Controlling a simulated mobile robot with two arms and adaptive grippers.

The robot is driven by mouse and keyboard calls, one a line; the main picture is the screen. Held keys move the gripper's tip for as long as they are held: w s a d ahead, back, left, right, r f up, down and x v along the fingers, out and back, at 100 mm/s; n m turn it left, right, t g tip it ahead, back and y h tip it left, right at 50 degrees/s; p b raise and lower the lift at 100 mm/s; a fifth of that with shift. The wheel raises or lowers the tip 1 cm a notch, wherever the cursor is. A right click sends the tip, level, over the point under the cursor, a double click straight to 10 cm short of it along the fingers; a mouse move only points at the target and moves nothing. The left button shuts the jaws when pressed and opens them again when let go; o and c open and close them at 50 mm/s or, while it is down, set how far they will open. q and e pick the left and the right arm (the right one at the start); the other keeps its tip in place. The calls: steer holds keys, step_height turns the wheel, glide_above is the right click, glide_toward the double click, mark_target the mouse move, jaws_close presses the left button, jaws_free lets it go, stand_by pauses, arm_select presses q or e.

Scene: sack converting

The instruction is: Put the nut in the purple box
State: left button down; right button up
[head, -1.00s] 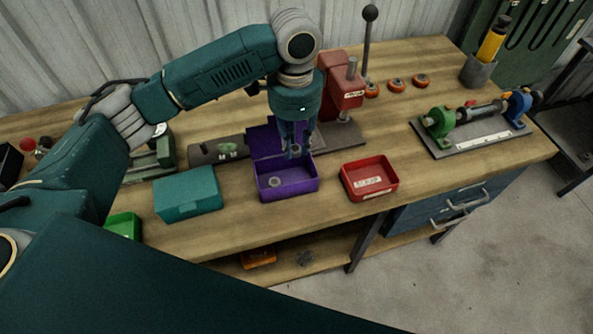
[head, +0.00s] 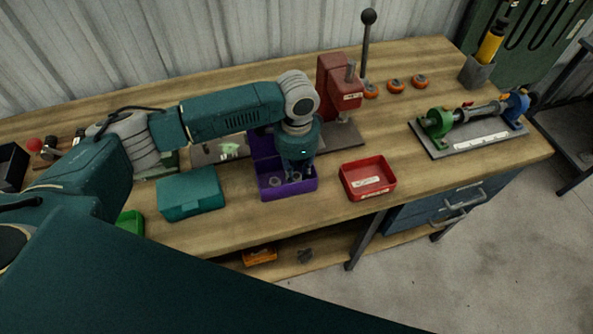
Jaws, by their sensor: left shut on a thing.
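The purple box (head: 288,193) stands open on the workbench, its lid (head: 263,146) tilted up at the back. A small grey nut (head: 275,182) lies inside it, toward the left. My left gripper (head: 297,177) points down into the box, right of that nut. It is shut on a second small grey nut, low inside the box; the fingers partly cover this nut, and I cannot tell whether it touches the floor. My right gripper is not in view.
A red tray (head: 368,190) stands just right of the purple box, a closed teal box (head: 190,207) to its left. A red press (head: 340,90) stands close behind. The bench's front edge runs close in front of the boxes.

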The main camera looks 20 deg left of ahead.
mark_target(297, 176)
arm_select(q)
steer(key=c, duration=1.8)
jaws_free()
steer(key=shift+f, duration=0.1)
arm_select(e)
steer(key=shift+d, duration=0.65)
arm_select(q)
step_height(297, 176, up, 12)
steer(key=b, duration=0.2)
steer(key=shift+r+b, duration=0.2)
steer(key=shift+b, duration=0.1)
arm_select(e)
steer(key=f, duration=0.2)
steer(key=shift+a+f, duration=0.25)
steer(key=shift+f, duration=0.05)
arm_select(q)
steer(key=shift+s+f, duration=0.1)
